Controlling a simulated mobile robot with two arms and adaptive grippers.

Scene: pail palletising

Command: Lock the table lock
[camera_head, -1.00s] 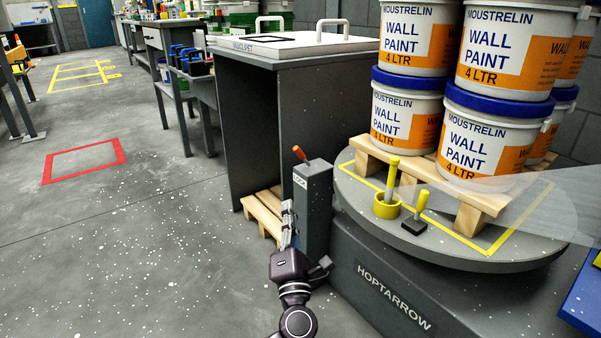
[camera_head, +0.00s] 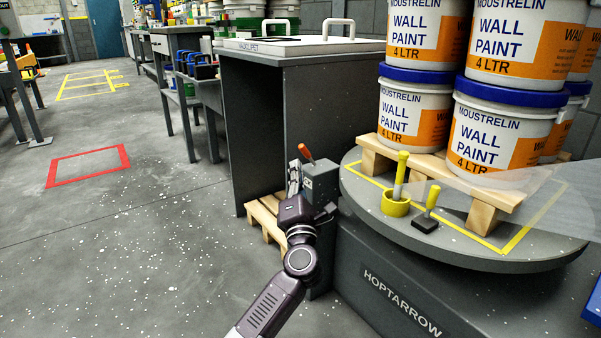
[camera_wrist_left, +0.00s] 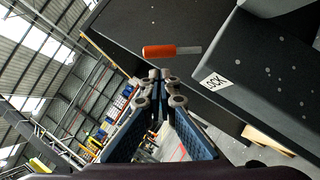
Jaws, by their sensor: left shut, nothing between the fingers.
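The table lock is a grey post (camera_head: 322,182) with an orange-handled lever (camera_head: 305,152) on top, beside the round turntable (camera_head: 380,228). The lever tilts up and to the left in the head view. My left gripper (camera_head: 294,174) is just left of the post top, with its fingers pointing up, shut and empty. In the left wrist view the lever's orange handle (camera_wrist_left: 160,51) lies just beyond the closed fingertips (camera_wrist_left: 162,82), with no clear contact. The post's white label (camera_wrist_left: 216,82) shows at the right. My right gripper is out of view.
White paint pails (camera_head: 500,135) with blue lids are stacked on a wooden pallet (camera_head: 470,205) on the turntable. A yellow-handled pin in a yellow ring (camera_head: 396,206) and a small yellow-handled piece (camera_head: 430,212) stand near its edge. A grey cabinet (camera_head: 300,105) is behind the post. The floor at left is open.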

